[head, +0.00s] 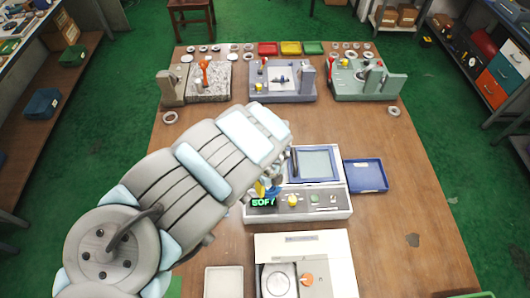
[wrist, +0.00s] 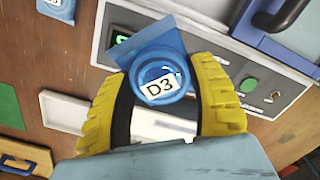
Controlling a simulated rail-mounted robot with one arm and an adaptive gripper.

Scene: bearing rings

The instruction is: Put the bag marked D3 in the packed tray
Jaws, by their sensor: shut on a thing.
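The bag marked D3 (wrist: 160,82) is a small blue packet with a ring shape inside and a white label. It is between the yellow fingers of my gripper (wrist: 165,100), which is shut on it. In the head view my gripper (head: 266,188) is mostly hidden behind my arm, over the left front of the sealing machine (head: 335,202). A blue tray (head: 365,176) stands right of the machine and looks empty. A pale tray (head: 223,283) lies at the front. I cannot tell which tray is the packed one.
A white machine with an orange knob (head: 306,280) stands at the front. Three fixtures (head: 282,90) and red, yellow and green trays (head: 290,48) fill the back. Another blue labelled item (wrist: 56,8) shows in the wrist view. The table's right side is mostly clear.

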